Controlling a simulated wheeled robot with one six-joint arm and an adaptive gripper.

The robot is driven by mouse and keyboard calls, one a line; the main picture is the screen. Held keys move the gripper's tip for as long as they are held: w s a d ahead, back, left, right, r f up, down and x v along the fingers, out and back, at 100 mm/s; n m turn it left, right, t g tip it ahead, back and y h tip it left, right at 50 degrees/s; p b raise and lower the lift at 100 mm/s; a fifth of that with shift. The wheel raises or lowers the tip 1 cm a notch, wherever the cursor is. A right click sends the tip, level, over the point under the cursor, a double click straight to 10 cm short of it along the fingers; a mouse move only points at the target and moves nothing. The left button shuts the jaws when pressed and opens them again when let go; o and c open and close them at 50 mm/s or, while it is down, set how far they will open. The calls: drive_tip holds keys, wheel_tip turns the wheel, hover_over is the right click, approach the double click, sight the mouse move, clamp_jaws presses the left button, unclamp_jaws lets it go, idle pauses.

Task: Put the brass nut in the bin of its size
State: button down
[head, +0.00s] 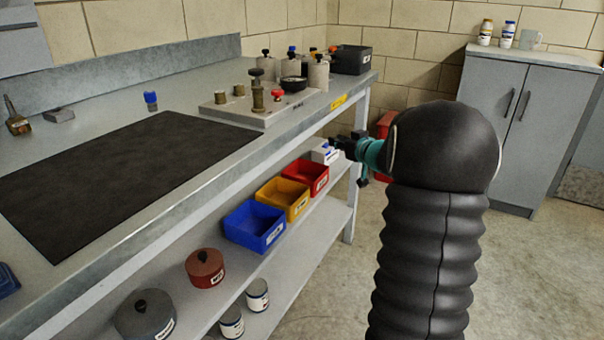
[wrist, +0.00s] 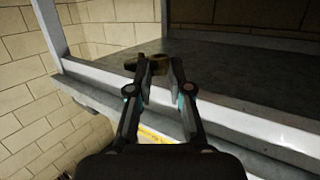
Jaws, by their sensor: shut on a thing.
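The brass nut (wrist: 158,60) is between the fingertips of my gripper (wrist: 160,68) in the wrist view, partly covered by the left finger. In the head view my gripper (head: 338,146) is at the right end of the bench, close to the white bin (head: 325,154); the nut cannot be made out there. The red bin (head: 306,178), yellow bin (head: 284,198) and blue bin (head: 256,227) stand in a row with the white one on the lower shelf. Their labels are too small to read.
The bench top edge (head: 215,165) overhangs the bins. A bench leg (head: 356,195) stands beside the white bin. A grey cabinet (head: 528,115) stands at right; open floor lies between.

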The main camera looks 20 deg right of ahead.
drive_tip(key=shift+w+a+f+b, duration=0.4)
drive_tip(key=shift+w+a+f, duration=0.85)
drive_tip(key=shift+f, duration=0.45)
drive_tip(key=shift+w+a+f+b, duration=0.45)
drive_tip(key=shift+w+a+f, duration=0.8)
drive_tip(key=shift+f, duration=0.5)
drive_tip(key=shift+w+a+f+b, duration=0.4)
drive_tip(key=shift+w+a+f, duration=0.65)
drive_tip(key=shift+a+f, duration=0.5)
drive_tip(key=shift+d+f, duration=0.15)
drive_tip(key=shift+f, duration=0.1)
drive_tip(key=shift+f+b, duration=0.3)
drive_tip(key=shift+f, duration=0.15)
drive_tip(key=shift+f, duration=0.1)
drive_tip(key=c, duration=1.1)
unclamp_jaws()
